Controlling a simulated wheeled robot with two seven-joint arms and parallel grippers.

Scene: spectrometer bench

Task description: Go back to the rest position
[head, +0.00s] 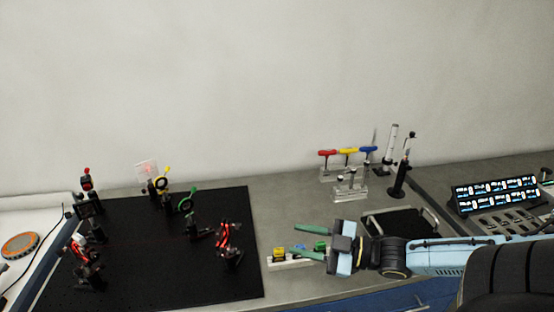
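My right gripper (308,241) comes in from the right on a light-blue arm. Its two green fingers are spread apart, and I see nothing held between them. It is over the front middle of the bench, to the right of the black optical board (140,275). A small white holder (291,264) with a yellow piece (279,252) and a green piece (320,246) is close to the fingers and partly hidden by them. I cannot tell whether the lower finger touches it. My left gripper is not in view.
Several optical mounts, one with a green ring (186,200), stand on the board. Red, yellow and blue-handled tools (347,151) stand in a rack near the wall. A black post (400,178), a dark tray (402,222) and a lit console (497,195) are at the right.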

